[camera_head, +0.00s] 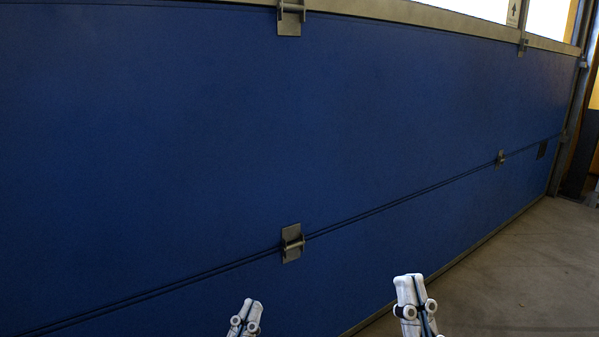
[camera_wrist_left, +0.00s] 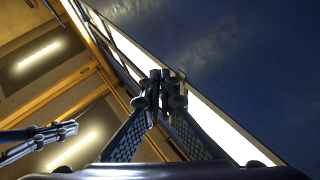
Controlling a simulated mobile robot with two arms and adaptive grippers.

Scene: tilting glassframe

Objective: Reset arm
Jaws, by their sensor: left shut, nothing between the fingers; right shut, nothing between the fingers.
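My left gripper (camera_head: 252,303) shows at the bottom edge of the head view, pointing up, with its fingers together. In the left wrist view its fingertips (camera_wrist_left: 163,80) meet and hold nothing. My right gripper (camera_head: 409,280) stands further right in the head view, also pointing up, shut and empty. It also seems to show at the left edge of the left wrist view (camera_wrist_left: 72,127). Both grippers appear in front of a large blue panelled door; the exact gap to it cannot be told.
The blue door (camera_head: 180,130) fills most of the head view, with metal hinges (camera_head: 292,243) along a seam and a bright window strip (camera_head: 478,8) at the top. Bare concrete floor (camera_head: 520,265) lies at the lower right. Ceiling lights (camera_wrist_left: 40,55) show in the left wrist view.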

